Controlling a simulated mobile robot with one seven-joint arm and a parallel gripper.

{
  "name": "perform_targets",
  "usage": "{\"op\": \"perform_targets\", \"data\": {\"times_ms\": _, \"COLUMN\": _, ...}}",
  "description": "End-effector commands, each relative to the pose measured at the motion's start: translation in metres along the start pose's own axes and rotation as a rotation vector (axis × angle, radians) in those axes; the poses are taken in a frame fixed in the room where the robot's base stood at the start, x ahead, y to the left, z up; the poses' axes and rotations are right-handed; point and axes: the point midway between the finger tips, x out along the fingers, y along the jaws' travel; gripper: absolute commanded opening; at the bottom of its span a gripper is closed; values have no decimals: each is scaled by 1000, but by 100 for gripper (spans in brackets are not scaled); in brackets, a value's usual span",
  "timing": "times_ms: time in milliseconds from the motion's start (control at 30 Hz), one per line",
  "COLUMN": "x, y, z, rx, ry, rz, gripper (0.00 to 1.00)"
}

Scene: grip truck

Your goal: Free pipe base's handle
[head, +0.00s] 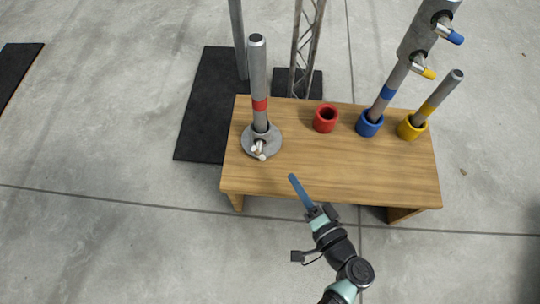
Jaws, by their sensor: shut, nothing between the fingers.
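The pipe base (274,144) is a grey round flange with a collar on the left part of the wooden bench. Its small pale handle (258,150) sticks out at the collar's front. A grey pipe with a red band (258,80) stands upright in the base. My gripper (293,180) is shut and empty, its blue fingers together. In the picture it lies right of and below the handle, apart from it. Its height above the bench is hard to tell.
On the wooden bench (330,176) stand a red cup (326,119), a blue cup (369,124) and a yellow cup (412,128). The red cup is empty; the other two hold tilted pipes. Black mats, a pole and a truss stand behind. The bench's front middle is clear.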

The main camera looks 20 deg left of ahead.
Motion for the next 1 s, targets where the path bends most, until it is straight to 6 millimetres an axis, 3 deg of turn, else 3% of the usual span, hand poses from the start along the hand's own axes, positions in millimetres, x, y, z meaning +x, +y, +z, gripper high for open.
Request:
{"op": "perform_targets", "data": {"times_ms": 400, "x": 87, "y": 4, "z": 6, "rx": -1, "ry": -4, "rz": 1, "gripper": 0}}
{"op": "perform_targets", "data": {"times_ms": 633, "x": 106, "y": 2, "z": 25, "rx": 0, "ry": -2, "rz": 1, "gripper": 0}}
{"op": "perform_targets", "data": {"times_ms": 1000, "x": 109, "y": 0, "z": 29, "rx": 0, "ry": 0, "rz": 2, "gripper": 0}}
